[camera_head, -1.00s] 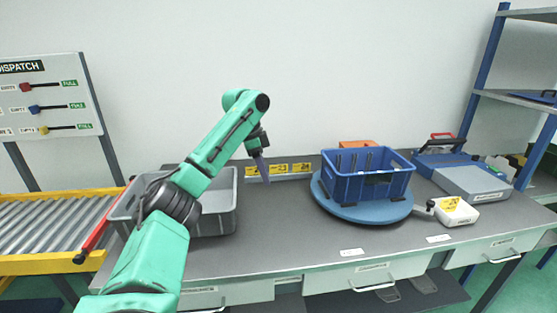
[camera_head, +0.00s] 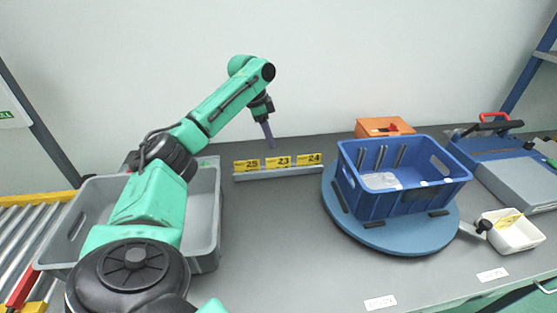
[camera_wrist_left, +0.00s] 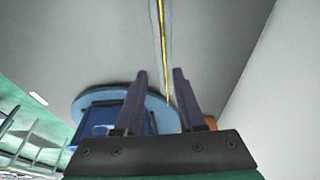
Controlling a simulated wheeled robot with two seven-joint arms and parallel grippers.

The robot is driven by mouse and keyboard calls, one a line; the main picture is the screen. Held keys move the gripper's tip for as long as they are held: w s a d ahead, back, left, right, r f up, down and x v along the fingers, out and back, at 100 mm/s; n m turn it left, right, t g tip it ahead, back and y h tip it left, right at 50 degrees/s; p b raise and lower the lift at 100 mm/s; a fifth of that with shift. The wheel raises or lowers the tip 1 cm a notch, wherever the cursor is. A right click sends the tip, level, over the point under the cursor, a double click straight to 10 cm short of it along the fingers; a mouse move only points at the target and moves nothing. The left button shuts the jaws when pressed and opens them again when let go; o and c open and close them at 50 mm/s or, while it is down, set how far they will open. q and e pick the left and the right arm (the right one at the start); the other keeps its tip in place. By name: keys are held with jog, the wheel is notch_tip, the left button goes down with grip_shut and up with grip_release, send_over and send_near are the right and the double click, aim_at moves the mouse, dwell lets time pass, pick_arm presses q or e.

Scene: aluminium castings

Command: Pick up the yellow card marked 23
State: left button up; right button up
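The yellow card marked 23 (camera_head: 278,162) stands in a low grey strip holder (camera_head: 280,174) on the bench, between yellow cards marked 25 (camera_head: 246,165) and 24 (camera_head: 308,159). My left gripper (camera_head: 270,146) points down just above and left of card 23, apart from it in the picture. A thin yellow line of cards (camera_wrist_left: 163,40) shows beyond the fingertips; the numbers cannot be read there. My right gripper is out of view.
A grey bin (camera_head: 207,215) stands left of the holder, under my left arm. A blue crate (camera_head: 410,202) sits on a blue turntable (camera_head: 390,237) to the right. An orange box (camera_head: 384,127) stands behind it, and a white tray (camera_head: 515,236) at right.

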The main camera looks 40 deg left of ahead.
pick_arm(q)
jog(key=p, duration=0.2)
send_over(279, 166)
jog(key=f, duration=0.7)
jog(key=shift+s+a+f, duration=0.1)
jog(key=shift+s+a, duration=0.15)
jog(key=shift+a, duration=0.05)
jog(key=shift+d+f, duration=0.15)
jog(key=shift+f, duration=0.3)
jog(key=shift+w, duration=0.1)
grip_shut()
